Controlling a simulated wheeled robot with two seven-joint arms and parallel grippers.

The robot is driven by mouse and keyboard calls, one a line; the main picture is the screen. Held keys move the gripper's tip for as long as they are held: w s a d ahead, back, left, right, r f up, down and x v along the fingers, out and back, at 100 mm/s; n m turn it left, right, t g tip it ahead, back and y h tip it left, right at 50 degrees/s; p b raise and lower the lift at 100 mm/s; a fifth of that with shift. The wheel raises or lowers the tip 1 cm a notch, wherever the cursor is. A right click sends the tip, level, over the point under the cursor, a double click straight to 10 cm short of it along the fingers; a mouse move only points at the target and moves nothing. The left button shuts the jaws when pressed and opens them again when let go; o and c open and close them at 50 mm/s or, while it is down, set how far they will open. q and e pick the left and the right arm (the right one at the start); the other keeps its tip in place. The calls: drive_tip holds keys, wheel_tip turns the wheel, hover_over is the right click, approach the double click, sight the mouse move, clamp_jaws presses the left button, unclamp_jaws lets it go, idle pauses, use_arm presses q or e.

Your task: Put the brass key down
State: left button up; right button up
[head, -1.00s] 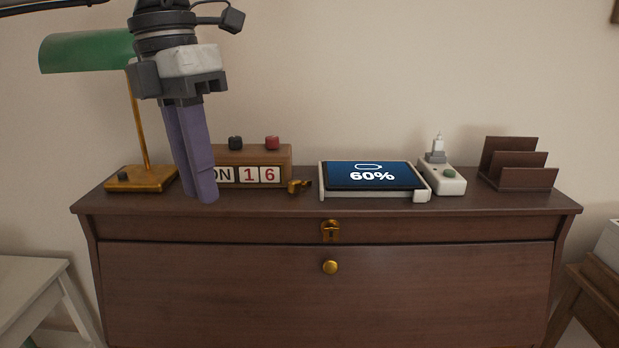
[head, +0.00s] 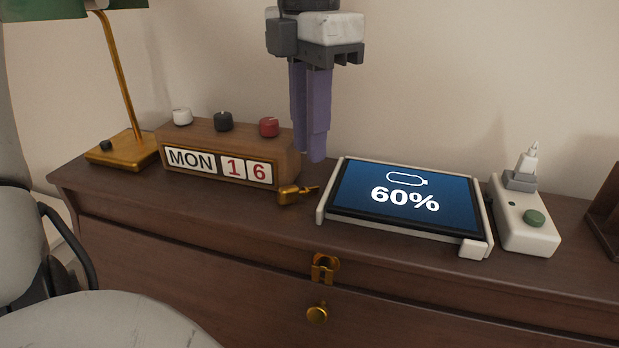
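The brass key (head: 289,196) lies on the dark wooden desk top (head: 400,262), between the calendar block and the tablet, with its thin end pointing right. My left gripper (head: 316,158) hangs down from above with its purple fingers behind and above the key, close to the right end of the calendar. The key is not between the fingers. One finger partly overlaps the other in the head view, so the gap between them cannot be judged. My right gripper is out of view.
A wooden calendar block (head: 215,142) reading MON 16 stands left of the key. A tablet in a white stand (head: 402,200) is close on its right. A white power strip (head: 525,222) is farther right. A brass-based lamp (head: 125,150) stands at the left. The desk's front strip is mostly clear.

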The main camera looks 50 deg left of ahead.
sight(309, 188)
use_arm(q)
wheel_tip(309, 188, down, 6)
drive_tip(key=shift+f, duration=0.25)
clamp_jaws()
